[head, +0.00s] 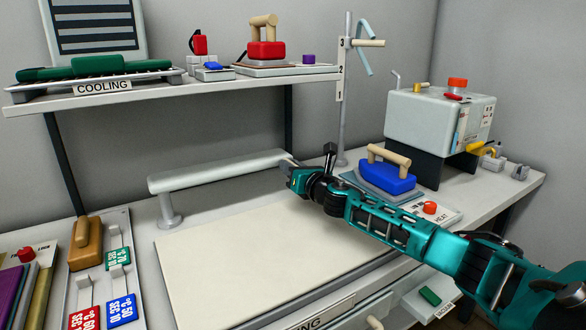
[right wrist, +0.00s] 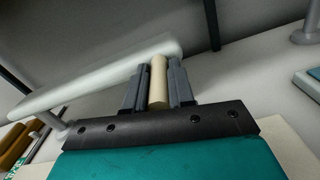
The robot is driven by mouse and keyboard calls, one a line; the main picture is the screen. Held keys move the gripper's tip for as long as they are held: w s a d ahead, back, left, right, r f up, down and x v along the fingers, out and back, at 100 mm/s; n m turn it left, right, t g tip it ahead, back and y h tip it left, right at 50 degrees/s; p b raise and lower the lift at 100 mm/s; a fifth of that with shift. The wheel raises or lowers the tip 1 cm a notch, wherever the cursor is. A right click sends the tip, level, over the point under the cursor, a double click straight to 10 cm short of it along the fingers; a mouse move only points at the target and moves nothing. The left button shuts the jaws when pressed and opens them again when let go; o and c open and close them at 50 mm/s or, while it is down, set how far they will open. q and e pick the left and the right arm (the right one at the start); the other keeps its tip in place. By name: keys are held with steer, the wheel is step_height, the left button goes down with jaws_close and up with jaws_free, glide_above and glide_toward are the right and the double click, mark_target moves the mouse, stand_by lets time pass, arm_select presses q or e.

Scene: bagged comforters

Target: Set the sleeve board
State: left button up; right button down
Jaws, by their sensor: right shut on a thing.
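The sleeve board (head: 218,172) is a long pale padded arm on a grey post (head: 170,217) at its left end. It runs level above the back of the pressing surface. My right gripper (head: 287,164) is at the board's right end. In the right wrist view its fingers (right wrist: 158,78) are shut on a tan wooden handle (right wrist: 158,90) at the end of the sleeve board (right wrist: 85,83). How the handle joins the board is partly hidden by the fingers. My left gripper is not in view.
The cream pressing surface (head: 250,250) below is clear. A blue iron (head: 387,177) stands right of my right gripper, before a grey boiler box (head: 440,118). A shelf (head: 150,87) with a green press and red iron hangs above. Tags and a brush (head: 86,243) lie left.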

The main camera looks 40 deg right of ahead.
steer(key=shift+w+d+r, duration=0.1)
steer(key=shift+w, duration=0.05)
steer(key=shift+r, duration=0.1)
steer(key=shift+d+r, duration=0.1)
steer(key=shift+r, duration=0.1)
steer(key=c, duration=1.4)
jaws_free()
steer(key=shift+w, duration=0.1)
steer(key=shift+o, duration=0.8)
steer(key=shift+w+f, duration=0.2)
steer(key=shift+o, duration=1.4)
steer(key=shift+f, duration=0.15)
steer(key=shift+s, duration=0.1)
